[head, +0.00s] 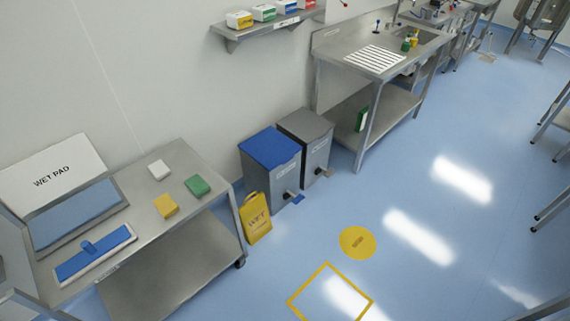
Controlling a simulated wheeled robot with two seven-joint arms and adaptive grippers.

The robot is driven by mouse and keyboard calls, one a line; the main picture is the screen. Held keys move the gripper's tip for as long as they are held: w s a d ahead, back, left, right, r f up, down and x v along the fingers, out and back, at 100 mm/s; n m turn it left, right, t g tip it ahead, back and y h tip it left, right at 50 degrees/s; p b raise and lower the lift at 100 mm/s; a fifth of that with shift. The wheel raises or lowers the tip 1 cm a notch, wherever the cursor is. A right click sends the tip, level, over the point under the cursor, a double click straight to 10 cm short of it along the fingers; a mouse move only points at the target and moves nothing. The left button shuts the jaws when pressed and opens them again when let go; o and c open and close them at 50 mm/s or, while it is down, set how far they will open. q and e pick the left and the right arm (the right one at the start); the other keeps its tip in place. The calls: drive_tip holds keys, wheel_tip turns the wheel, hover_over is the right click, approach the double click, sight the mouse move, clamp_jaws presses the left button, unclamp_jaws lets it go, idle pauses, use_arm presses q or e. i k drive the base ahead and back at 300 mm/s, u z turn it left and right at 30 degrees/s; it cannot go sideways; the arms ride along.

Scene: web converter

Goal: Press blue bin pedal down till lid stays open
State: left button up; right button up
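The blue bin (284,178) stands on the floor against the wall, with a grey body and a blue lid (270,147). Its lid is shut. A blue pedal (297,198) sticks out low at its front right, near the floor. A yellow wet-floor sign (256,219) stands just in front of the bin's left side and hides part of its lower front. Neither of my grippers shows in the head view.
A grey-lidded bin (318,150) stands close beside the blue bin on the right. A steel cart (190,240) is at the left, and a steel sink table (345,70) is behind right. Blue floor (340,215) in front is open, with a yellow floor disc (357,242) and yellow square (292,301).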

sight(297, 198)
drive_tip(key=u, duration=0.25)
drive_tip(key=i, duration=1.2)
drive_tip(key=z, duration=0.05)
